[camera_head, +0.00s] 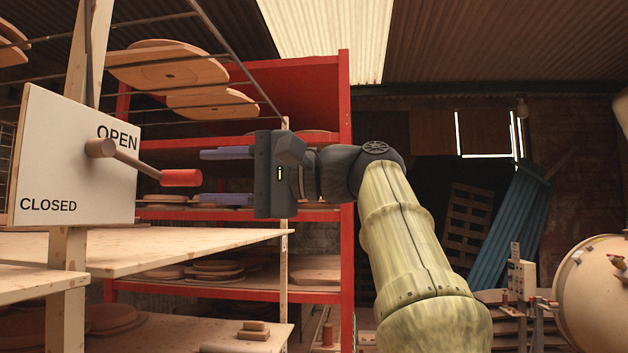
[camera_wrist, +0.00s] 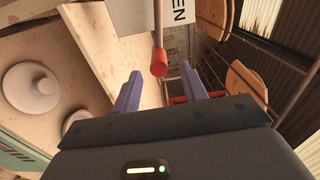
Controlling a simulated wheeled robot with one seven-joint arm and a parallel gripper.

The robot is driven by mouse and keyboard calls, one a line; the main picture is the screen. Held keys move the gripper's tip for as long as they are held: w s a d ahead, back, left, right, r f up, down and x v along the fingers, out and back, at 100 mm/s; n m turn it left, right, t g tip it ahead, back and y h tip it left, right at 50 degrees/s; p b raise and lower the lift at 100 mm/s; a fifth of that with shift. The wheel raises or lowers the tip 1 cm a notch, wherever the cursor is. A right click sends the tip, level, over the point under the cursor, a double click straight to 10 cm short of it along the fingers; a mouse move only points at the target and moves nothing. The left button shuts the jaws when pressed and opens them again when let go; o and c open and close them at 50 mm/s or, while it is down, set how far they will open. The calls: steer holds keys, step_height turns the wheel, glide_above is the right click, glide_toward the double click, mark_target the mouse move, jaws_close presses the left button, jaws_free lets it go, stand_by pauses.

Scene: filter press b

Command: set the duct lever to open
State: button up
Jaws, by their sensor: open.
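The duct lever is a thin rod with a red grip (camera_head: 181,177), on a round wooden pivot (camera_head: 100,148) on a white board (camera_head: 62,165). The board reads OPEN at upper right and CLOSED at lower left. The lever points right and slightly down in the head view, below the word OPEN. My gripper (camera_head: 202,177) is open, its blue fingers pointing left at the red grip, one above and one below its level. In the wrist view the red grip (camera_wrist: 159,63) appears between the fingertips of my gripper (camera_wrist: 161,72). No contact shows; the exact depth is unclear.
A red shelf rack (camera_head: 345,200) with round wooden pieces stands behind my gripper. Wire racks hang above, near the board. A pale wooden shelf (camera_head: 190,248) lies below the lever. Blue corrugated sheets (camera_head: 508,225) lean at right.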

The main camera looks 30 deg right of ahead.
steer(key=v, duration=1.4)
steer(key=shift+b, duration=0.3)
steer(key=shift+f, duration=0.1)
